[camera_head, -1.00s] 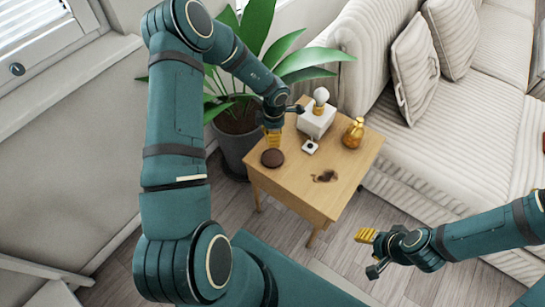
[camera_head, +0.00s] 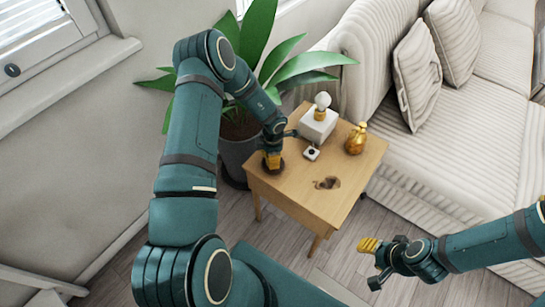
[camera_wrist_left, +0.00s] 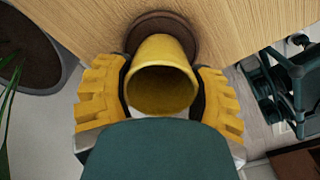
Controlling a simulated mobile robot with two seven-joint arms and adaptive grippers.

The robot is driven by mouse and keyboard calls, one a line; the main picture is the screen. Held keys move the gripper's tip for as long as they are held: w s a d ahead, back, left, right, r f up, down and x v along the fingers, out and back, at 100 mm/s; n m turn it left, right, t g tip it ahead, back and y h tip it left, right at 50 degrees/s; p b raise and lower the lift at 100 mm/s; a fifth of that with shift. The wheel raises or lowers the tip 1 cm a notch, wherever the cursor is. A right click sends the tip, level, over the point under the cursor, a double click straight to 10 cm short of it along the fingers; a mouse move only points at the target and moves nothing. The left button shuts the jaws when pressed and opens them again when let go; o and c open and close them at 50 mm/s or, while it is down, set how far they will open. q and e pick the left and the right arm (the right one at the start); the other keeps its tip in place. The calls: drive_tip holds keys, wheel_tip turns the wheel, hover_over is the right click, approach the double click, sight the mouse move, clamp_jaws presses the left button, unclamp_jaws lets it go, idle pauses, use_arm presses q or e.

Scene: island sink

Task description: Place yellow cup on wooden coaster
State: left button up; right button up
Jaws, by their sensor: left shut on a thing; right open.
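The yellow cup (camera_wrist_left: 160,85) sits between the yellow finger pads of my left gripper (camera_head: 272,160), which is shut on it. In the left wrist view I look at its open mouth. The dark brown round coaster (camera_wrist_left: 165,22) is just beyond the cup's base, partly hidden by it; in the head view the coaster (camera_head: 273,171) shows as a dark rim under the gripper. I cannot tell whether the cup's base touches the coaster. My right gripper (camera_head: 372,264) is open and empty, in front of the table over the floor.
The wooden side table (camera_head: 300,190) also holds a white box lamp (camera_head: 319,122), a small white item (camera_head: 311,153), a golden vase (camera_head: 356,139) and a dark flat mark or item (camera_head: 327,183). A potted plant (camera_head: 238,150) stands behind left, a sofa (camera_head: 460,140) right.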

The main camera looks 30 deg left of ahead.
use_arm(q)
drive_tip(key=shift+r, duration=0.1)
drive_tip(key=o, duration=1.3)
drive_tip(key=shift+o, duration=0.2)
wheel_tip(320, 180, up, 11)
drive_tip(key=p, duration=0.3)
drive_tip(key=s+d+m+t+h, duration=0.1)
drive_tip(key=s+d+m+h, duration=0.1)
drive_tip(key=s+d+m, duration=0.7)
drive_tip(key=s+d+m+h, duration=0.2)
drive_tip(key=s+d+m, duration=0.6)
drive_tip(key=d+m, duration=0.5)
drive_tip(key=shift+s+d+m+t+p, duration=0.15)
drive_tip(key=shift+s+m+t+p, duration=0.2)
drive_tip(key=shift+m, duration=0.85)
